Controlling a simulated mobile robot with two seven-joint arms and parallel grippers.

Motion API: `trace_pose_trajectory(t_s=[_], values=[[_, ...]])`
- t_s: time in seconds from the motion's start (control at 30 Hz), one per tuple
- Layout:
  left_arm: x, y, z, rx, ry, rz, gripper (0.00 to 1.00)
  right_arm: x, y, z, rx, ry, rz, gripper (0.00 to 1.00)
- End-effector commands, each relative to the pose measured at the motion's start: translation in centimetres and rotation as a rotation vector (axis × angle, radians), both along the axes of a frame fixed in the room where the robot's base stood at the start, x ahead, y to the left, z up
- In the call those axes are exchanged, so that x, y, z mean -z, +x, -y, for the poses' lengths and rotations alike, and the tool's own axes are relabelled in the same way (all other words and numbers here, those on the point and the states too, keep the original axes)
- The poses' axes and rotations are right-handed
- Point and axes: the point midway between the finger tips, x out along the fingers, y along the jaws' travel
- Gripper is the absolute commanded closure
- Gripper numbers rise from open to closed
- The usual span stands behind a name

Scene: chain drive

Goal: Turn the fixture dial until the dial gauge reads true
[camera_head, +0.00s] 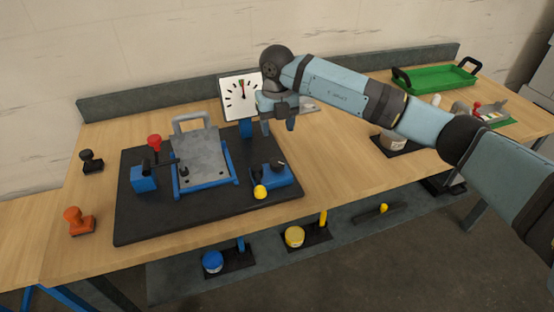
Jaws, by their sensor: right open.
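A square white dial gauge (236,101) stands on a blue post at the back of the black fixture board (140,228). Its needle points roughly straight up, near a small green mark; the exact reading is too small to tell. My right gripper overlaps its right edge. A blue block (286,177) with a black knob, which looks like the fixture dial (275,167), sits at the board's right side. A yellow ball (260,191) is at its front. My right gripper (279,123) is open and empty, pointing down behind and above this block. My left gripper is out of view.
A grey hinged plate (196,148) with a handle and a red-knobbed lever (154,142) stand left of the block. Black (91,160) and orange (79,221) stamps lie left of the board. A green tray (437,78) is at back right.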

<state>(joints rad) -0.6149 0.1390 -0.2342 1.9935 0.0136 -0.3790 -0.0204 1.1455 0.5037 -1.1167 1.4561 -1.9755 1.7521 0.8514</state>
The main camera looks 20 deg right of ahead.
Motion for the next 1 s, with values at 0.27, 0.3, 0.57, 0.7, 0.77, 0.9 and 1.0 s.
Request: trace_pose_trajectory(t_s=[0.27,0.3,0.57,0.7,0.77,0.9,1.0], values=[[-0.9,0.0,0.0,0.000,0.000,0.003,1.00,5.9,-0.1,-0.1,-0.001,0.002,-0.005,0.44],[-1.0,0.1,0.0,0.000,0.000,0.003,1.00,6.8,-0.1,-0.1,-0.002,0.003,-0.004,0.44],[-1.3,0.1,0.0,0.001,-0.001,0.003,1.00,10.7,-0.1,-0.1,-0.002,0.004,-0.003,0.44],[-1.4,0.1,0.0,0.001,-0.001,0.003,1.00,11.6,-0.1,-0.1,-0.003,0.004,-0.002,0.44],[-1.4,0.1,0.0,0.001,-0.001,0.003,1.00,11.8,-0.1,-0.1,-0.004,0.004,-0.001,0.44],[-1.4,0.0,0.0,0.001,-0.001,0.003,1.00,11.8,-0.1,-0.1,-0.004,0.004,0.000,0.44],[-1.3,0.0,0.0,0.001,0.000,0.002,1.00,11.8,-0.1,-0.1,-0.003,0.004,-0.001,0.44]])
